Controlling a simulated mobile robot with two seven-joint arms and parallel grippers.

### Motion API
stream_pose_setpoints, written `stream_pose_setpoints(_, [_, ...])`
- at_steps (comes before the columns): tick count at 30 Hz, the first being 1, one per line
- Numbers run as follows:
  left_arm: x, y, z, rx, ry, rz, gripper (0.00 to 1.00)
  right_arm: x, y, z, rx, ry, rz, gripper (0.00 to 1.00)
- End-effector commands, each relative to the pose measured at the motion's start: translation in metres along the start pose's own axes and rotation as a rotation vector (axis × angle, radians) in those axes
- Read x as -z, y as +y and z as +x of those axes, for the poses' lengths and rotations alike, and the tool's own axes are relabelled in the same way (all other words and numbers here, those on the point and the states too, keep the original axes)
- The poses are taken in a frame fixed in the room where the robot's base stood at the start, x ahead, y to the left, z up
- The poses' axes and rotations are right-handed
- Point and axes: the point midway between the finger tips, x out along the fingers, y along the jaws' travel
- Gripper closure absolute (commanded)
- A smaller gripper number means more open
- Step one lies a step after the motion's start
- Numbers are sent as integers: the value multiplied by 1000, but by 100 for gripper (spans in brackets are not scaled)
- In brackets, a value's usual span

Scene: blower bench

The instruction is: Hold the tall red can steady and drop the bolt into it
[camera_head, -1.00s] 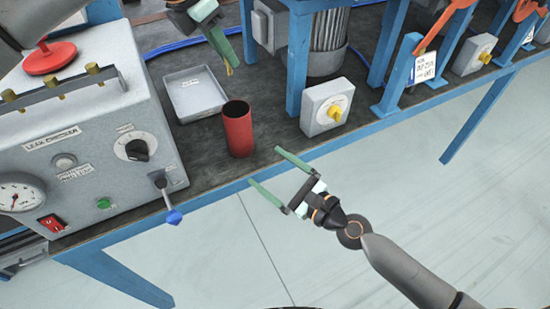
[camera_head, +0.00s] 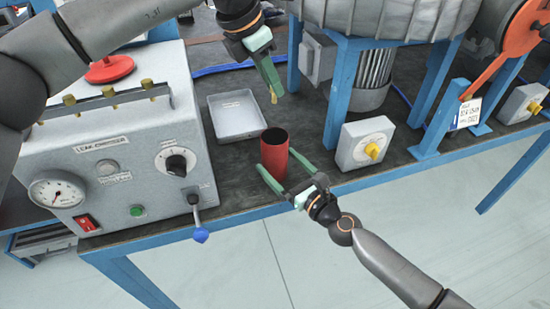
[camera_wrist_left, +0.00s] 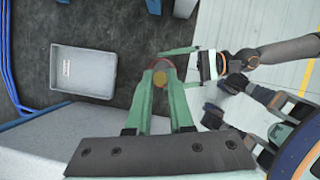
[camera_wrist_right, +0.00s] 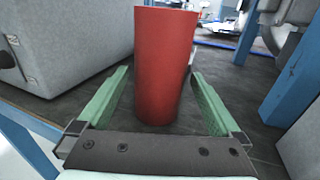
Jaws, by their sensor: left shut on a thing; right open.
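The tall red can (camera_head: 274,153) stands upright on the dark bench top near its front edge. My right gripper (camera_head: 277,162) is open, with one green finger on each side of the can; the right wrist view shows the can (camera_wrist_right: 165,65) between the fingers with gaps. My left gripper (camera_head: 271,86) is shut on a small brass-coloured bolt (camera_head: 274,97), held above and behind the can in the head view. In the left wrist view the bolt (camera_wrist_left: 160,78) overlaps the can's round mouth, partly hidden by the fingertips.
A grey leak checker box (camera_head: 110,170) with a blue-tipped lever (camera_head: 201,234) stands to the left. A shallow grey tray (camera_head: 237,136) lies behind the can. A grey box with a yellow knob (camera_head: 366,144) and blue frame posts (camera_head: 340,95) stand to the right.

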Motion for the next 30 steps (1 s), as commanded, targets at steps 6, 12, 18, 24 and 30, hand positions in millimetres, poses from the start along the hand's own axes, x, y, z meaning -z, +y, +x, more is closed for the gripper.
stream_pose_setpoints(6, [0,0,0,0,0,0,100,0,0,20,2,-1,1,0])
stream_pose_setpoints(12, [0,0,0,0,0,0,100,0,0,25,0,0,2,0])
stream_pose_setpoints(18, [0,0,0,0,0,0,100,0,0,25,0,1,1,0])
stream_pose_setpoints(24, [0,0,0,0,0,0,100,1,0,25,0,1,1,21])
stream_pose_setpoints(30, [0,0,0,0,0,0,100,1,0,25,0,1,1,44])
